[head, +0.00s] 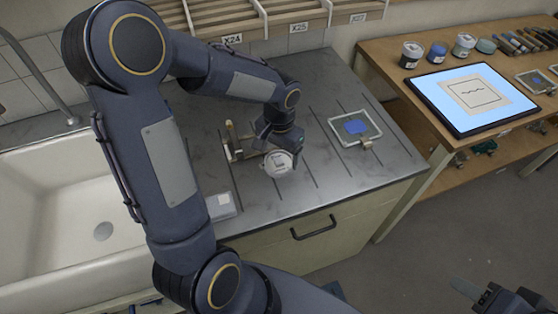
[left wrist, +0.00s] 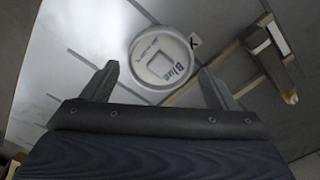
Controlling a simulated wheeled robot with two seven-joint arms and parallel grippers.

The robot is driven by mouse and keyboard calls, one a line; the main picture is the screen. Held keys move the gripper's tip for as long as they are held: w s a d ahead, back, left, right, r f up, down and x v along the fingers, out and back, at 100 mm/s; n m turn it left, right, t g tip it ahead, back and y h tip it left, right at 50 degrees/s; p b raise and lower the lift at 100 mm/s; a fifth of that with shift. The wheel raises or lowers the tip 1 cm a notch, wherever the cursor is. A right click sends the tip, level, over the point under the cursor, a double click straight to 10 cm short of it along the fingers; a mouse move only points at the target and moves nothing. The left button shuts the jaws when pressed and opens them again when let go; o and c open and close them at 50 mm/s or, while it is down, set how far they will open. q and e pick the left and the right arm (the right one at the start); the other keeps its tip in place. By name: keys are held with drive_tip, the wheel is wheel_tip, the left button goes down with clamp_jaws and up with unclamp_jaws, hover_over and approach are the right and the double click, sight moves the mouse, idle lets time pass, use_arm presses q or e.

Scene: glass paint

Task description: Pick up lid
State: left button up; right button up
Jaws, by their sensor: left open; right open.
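A round white lid with dark lettering (left wrist: 162,57) shows in the left wrist view, between and just beyond the fingers of my left gripper (left wrist: 155,85). In the head view the lid (head: 278,163) is on top of a small round jar on the grey counter. My left gripper (head: 270,146) is open, right beside the lid, and nothing is held in it. Whether the fingers touch the lid cannot be told. My right gripper (head: 478,292) is at the lower right of the head view, over the floor, open and far from the lid.
A metal and wood fixture (head: 232,146) stands left of the jar. A glass frame with a blue patch (head: 355,127) lies to the right. The white sink (head: 60,210) is at the left. A wooden table (head: 400,85) holds a tablet (head: 475,97) and several paint jars.

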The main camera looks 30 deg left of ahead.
sight(279, 163)
use_arm(q)
wheel_tip(279, 163, down, 2)
drive_tip(key=shift+f, duration=0.2)
drive_tip(key=c, duration=0.8)
